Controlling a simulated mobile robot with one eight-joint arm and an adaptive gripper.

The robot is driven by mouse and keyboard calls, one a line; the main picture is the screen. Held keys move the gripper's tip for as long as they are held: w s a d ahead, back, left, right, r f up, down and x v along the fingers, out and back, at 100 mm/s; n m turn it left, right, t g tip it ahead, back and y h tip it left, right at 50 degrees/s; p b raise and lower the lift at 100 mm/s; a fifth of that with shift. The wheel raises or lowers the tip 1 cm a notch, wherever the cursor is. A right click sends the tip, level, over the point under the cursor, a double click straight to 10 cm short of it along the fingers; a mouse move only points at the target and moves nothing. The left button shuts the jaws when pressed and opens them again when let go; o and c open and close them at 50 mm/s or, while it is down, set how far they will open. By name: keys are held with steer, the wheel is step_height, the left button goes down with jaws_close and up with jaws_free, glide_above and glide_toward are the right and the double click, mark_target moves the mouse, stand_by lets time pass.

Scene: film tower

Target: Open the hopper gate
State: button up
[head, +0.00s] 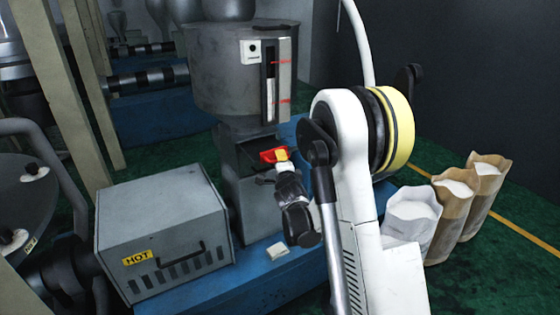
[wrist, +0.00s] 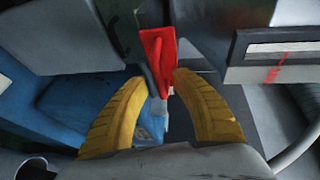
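The red gate handle (head: 270,156) sits at the hopper's neck, below the round grey hopper (head: 220,85). In the wrist view the red handle (wrist: 158,58) stands between and beyond the fingertips, with a grey stem beside it. My gripper (head: 282,156) is at the handle in the head view, its yellow tip overlapping the red. In the wrist view my gripper's (wrist: 161,80) two yellow fingers are spread, one on each side of the handle. They look close to it, and I cannot tell whether either touches. The gate itself is not clearly visible.
A grey box labelled HOT (head: 160,235) stands left of the neck on a blue base (head: 240,280). A sight gauge (head: 270,85) with red marks is on the hopper. Several filled sacks (head: 450,205) stand at right on the green floor.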

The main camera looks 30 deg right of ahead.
steer(key=v, duration=1.1)
steer(key=shift+r, duration=0.1)
steer(key=s+a+r+n+g+y, duration=0.1)
steer(key=s+a+n+g+y, duration=0.1)
steer(key=s+a+n, duration=0.3)
steer(key=s+a+r+n+g+y, duration=0.1)
steer(key=s+a+n+g+y, duration=0.1)
steer(key=s+a+n, duration=0.4)
steer(key=s+a+r+n+g+y, duration=0.1)
steer(key=s+a+n+g, duration=0.3)
steer(key=s+n, duration=0.6)
steer(key=s+a, duration=0.2)
steer(key=s, duration=0.5)
steer(key=shift+y, duration=0.4)
steer(key=shift+a, duration=0.1)
